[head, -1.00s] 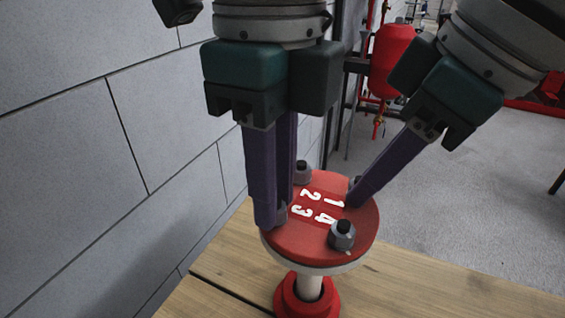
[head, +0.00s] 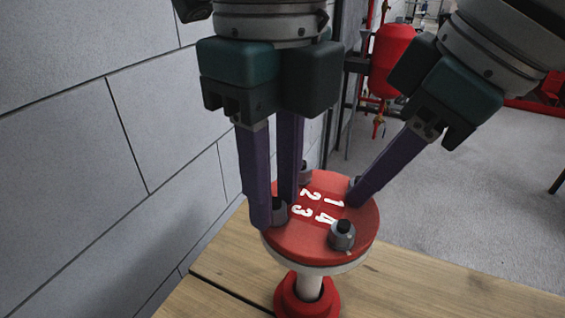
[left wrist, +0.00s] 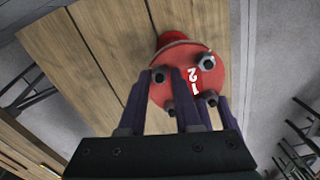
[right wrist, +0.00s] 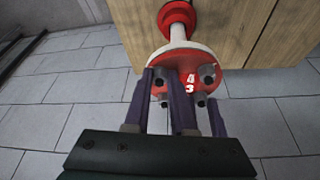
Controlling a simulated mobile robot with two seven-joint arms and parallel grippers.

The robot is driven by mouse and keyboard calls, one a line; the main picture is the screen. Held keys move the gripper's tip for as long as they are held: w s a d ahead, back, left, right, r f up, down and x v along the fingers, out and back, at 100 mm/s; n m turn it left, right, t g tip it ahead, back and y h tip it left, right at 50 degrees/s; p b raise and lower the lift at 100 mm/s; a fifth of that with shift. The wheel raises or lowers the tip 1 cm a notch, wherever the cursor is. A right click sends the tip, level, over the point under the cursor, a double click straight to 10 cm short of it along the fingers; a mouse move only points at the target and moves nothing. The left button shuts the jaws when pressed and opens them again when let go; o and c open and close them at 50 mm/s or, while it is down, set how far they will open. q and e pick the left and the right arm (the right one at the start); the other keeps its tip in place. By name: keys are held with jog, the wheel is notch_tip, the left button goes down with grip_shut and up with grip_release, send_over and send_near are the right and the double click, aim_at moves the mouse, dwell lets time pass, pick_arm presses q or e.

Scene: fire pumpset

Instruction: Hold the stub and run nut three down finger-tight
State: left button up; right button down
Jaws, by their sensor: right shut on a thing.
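A red round flange (head: 318,241) tops a pale stub (head: 309,287), numbered 1 to 4 in white with a grey nut by each number. Nut three (head: 279,209) sits at the flange's left, on a dark stud. My left gripper (head: 278,212) comes straight down, open, with its fingers on either side of nut three; the left wrist view shows this nut (left wrist: 159,73) between the tips. My right gripper (head: 358,196) slants in from the right and is shut on nut one (head: 354,182). That nut is mostly hidden by its finger.
Nut four (head: 342,235) stands at the front and nut two (head: 304,171) at the back, close to the left fingers. The stub rises from a red base (head: 307,301) on a wooden bench (head: 430,290). A grey block wall (head: 80,150) is at the left.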

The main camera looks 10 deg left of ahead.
aim_at(275, 205)
pick_arm(q)
jog(key=shift+o, duration=1.4)
notch_tip(275, 205, up, 12)
pick_arm(e)
jog(key=c, duration=0.7)
grip_release()
